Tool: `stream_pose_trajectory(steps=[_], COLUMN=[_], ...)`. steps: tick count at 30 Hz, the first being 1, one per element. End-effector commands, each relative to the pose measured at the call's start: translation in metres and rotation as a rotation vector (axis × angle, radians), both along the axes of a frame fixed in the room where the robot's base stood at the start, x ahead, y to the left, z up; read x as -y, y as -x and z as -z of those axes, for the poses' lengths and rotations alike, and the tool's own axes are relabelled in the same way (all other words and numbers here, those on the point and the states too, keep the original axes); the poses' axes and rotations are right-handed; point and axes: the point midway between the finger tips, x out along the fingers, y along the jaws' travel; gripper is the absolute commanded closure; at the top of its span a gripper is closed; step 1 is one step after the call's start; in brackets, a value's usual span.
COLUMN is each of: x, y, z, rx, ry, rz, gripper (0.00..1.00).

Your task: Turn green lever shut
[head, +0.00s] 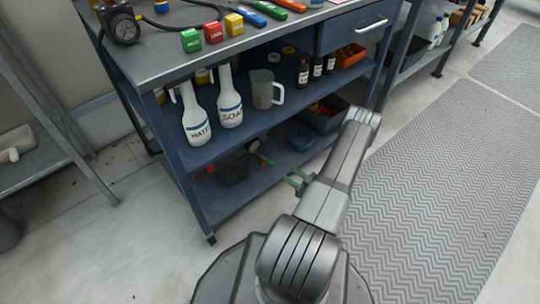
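I cannot make out a green lever in the head view. A green block (191,40) and a green-handled tool (291,5) lie on top of the blue cart, but neither looks like a lever. My arm rises from the bottom middle and bends in front of the cart's right side.
The blue cart (178,150) holds two white spray bottles, a clear jug (265,89), dark bottles and bins. Red (213,32) and yellow (234,24) blocks and a gauge (123,27) are on top. A metal rack stands left. The grey ridged mat (440,190) at right is clear.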

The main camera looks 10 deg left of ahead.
Motion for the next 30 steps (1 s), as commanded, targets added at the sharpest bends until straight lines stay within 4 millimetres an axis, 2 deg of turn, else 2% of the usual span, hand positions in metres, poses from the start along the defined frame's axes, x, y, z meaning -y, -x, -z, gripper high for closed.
stream_pose_trajectory(steps=[3, 8, 14, 30], x=[-0.003, -0.010, -0.032, -0.105], y=[0.009, 0.007, -0.005, -0.048], z=[0.007, 0.008, 0.008, 0.009], rx=[0.008, 0.011, 0.012, 0.013], ry=[-0.039, -0.048, -0.046, -0.045], rz=[-0.008, -0.013, -0.015, -0.013], gripper=[0.62, 0.62, 0.62, 0.62])
